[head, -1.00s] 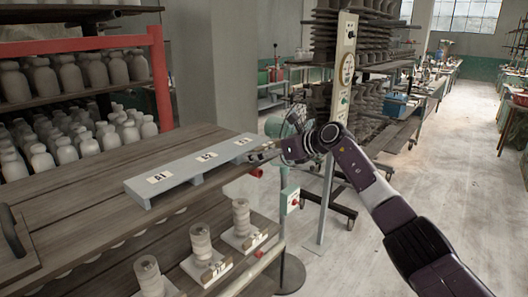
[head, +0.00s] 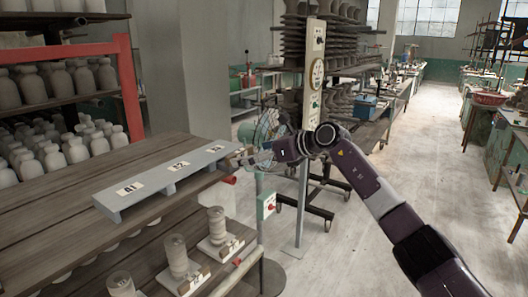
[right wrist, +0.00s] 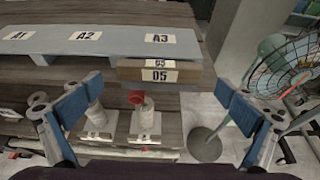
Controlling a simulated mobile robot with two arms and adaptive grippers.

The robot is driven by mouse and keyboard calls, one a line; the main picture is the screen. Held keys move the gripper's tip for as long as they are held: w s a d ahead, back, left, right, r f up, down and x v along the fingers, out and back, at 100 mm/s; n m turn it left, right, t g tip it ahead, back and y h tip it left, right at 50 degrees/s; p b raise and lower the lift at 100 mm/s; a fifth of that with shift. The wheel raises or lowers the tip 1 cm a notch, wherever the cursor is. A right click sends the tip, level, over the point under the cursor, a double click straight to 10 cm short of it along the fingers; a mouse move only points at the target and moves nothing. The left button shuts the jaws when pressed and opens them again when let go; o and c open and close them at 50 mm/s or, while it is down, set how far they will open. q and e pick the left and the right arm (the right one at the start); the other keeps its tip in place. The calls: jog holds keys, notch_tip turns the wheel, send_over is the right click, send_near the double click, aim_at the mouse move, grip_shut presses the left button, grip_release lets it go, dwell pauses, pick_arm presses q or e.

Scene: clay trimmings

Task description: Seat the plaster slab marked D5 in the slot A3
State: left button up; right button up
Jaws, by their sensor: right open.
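The slab marked D5 (right wrist: 130,73) is brownish, with D5 labels on its top and front faces. In the right wrist view it sits at the front edge of the grey slotted board, directly below the A3 label (right wrist: 171,38), its front end sticking out. How deep it goes under the board is hidden. My right gripper (right wrist: 157,86) is open, with its blue-padded fingers wide apart to the left and right of the slab and clear of it. In the head view my right gripper (head: 246,159) is at the right end of the board. My left gripper is not in view.
The grey board (head: 150,193) lies on a wooden rack top (head: 60,208). Pale stacked cylinders on slabs (head: 217,226) stand on the shelf below. A fan (right wrist: 284,66) stands close on the right. Bottles fill the red-framed rack at left.

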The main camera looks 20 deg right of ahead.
jog(key=v, duration=0.5)
jog(key=shift+s+r, duration=0.2)
jog(key=shift+c, duration=0.4)
